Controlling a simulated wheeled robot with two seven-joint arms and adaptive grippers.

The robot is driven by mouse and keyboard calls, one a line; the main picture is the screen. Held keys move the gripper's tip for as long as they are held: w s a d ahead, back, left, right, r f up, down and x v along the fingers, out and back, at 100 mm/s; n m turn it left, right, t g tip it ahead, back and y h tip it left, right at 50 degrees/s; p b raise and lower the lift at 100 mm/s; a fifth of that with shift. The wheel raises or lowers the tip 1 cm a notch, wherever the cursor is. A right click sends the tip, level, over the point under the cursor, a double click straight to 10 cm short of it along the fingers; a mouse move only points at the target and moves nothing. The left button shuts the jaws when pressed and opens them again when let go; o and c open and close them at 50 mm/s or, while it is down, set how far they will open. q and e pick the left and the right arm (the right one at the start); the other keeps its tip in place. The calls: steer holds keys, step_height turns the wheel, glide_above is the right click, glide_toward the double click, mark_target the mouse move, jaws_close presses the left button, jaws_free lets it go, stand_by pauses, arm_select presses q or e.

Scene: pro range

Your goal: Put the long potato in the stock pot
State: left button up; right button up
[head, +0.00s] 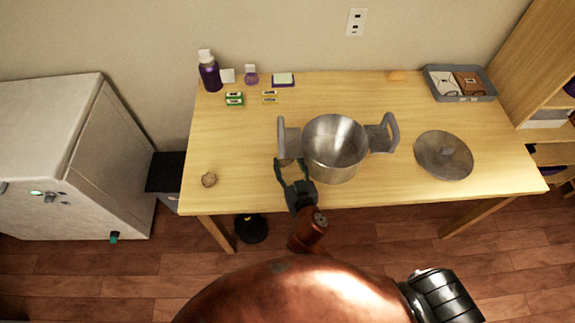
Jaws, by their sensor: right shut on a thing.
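The metal stock pot (335,165) stands open near the front middle of the table, with a large grey handle on each side. Its visible inside looks empty. My right gripper (291,164) is at the pot's front left, just below the left handle and outside the rim. Its fingers are shut on a small brownish thing, mostly hidden, which looks like the long potato (286,162). My left gripper is not in view.
A round lid (444,156) lies right of the pot. A grey tray (460,98) with packets is at the back right. A purple bottle (210,76) and small boxes (234,99) stand at the back left. The table's left middle is clear.

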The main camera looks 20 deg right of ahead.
steer(key=shift+w, duration=0.5)
steer(key=shift+w+f, duration=0.1)
steer(key=shift+f, duration=0.1)
step_height(320, 180, down, 3)
steer(key=shift+f+b, duration=0.15)
steer(key=shift+b, duration=0.7)
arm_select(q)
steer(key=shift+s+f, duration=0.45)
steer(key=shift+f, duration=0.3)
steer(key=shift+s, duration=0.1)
arm_select(e)
steer(key=shift+f, duration=0.15)
steer(key=o, duration=0.9)
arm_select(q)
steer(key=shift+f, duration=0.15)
